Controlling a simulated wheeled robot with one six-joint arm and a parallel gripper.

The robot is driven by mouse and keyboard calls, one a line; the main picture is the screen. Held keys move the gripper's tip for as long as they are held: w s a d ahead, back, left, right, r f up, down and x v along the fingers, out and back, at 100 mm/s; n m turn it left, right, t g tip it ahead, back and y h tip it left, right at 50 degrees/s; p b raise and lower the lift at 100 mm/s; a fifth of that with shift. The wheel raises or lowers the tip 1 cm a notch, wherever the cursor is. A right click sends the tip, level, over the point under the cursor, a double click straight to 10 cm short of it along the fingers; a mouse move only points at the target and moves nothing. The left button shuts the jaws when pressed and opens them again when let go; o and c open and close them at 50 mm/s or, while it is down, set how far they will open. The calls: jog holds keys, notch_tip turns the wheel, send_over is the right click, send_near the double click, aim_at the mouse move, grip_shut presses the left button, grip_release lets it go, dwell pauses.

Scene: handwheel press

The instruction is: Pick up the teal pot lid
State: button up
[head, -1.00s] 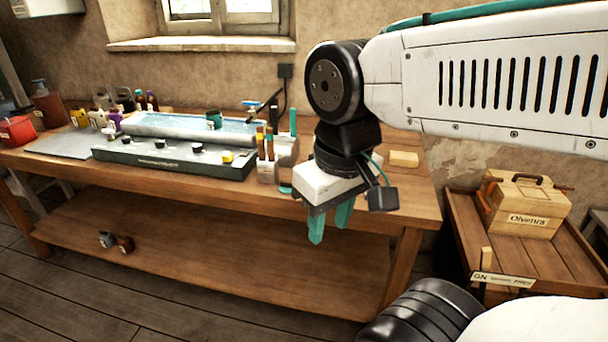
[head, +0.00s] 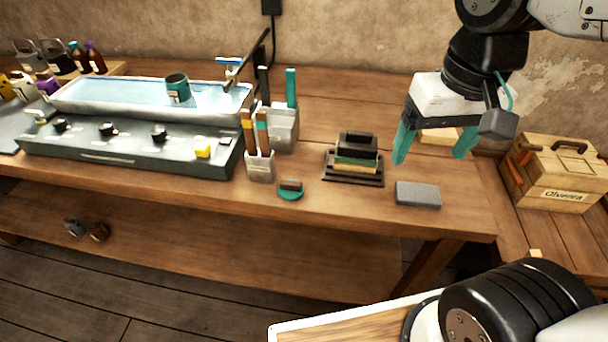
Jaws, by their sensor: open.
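The teal pot lid (head: 290,191) is a small teal disc with a brown grip on top. It lies on the wooden workbench (head: 330,222) near its front edge, just right of a small tool holder. My gripper (head: 434,156) has teal fingers spread apart with nothing between them. It hangs above the right end of the bench, to the right of the lid and apart from it. A teal pot (head: 177,88) stands in the water-filled tray at the left.
A black stamp-like stack (head: 354,160) and a grey block (head: 418,194) lie between the lid and my gripper's side. Holders with upright tools (head: 259,165) stand left of the lid. A wooden box (head: 556,170) sits at the far right. Bench front by the lid is clear.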

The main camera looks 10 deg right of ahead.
jog(key=w+a+f+m, duration=0.2)
jog(key=w+a+f, duration=0.1)
jog(key=w+a, duration=0.55)
jog(key=m+g, duration=0.1)
send_over(290, 185)
notch_tip(290, 185, down, 6)
jog(key=f, duration=0.6)
jog(key=shift+a+f, duration=0.2)
jog(key=shift+f, duration=0.05)
jog(key=shift+d+f, duration=0.2)
jog(key=shift+f, duration=2.9)
jog(key=shift+c, duration=0.3)
jog(key=c, duration=1)
